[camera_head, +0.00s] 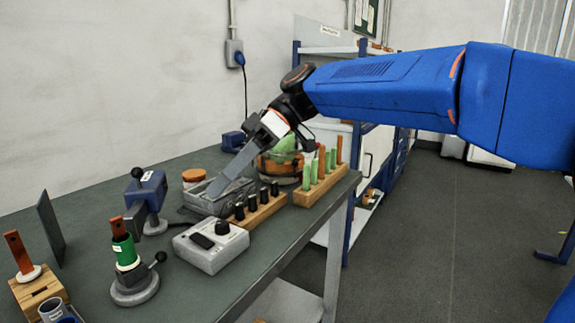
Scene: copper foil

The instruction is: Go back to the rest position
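My blue arm (390,85) reaches in from the right over the workbench. My gripper (214,190) points down and to the left, its grey fingers ending at or just above a grey tray-like block (196,201). The fingers overlap in this side view, so I cannot tell whether they are apart, hold anything, or touch the block.
The dark bench (105,187) carries a grey control box (211,244), wooden racks with black pegs (256,209) and green and orange sticks (321,185), a clamp stand (134,283) and a blue vise-like device (147,196). Open floor (440,220) lies right; shelves stand behind.

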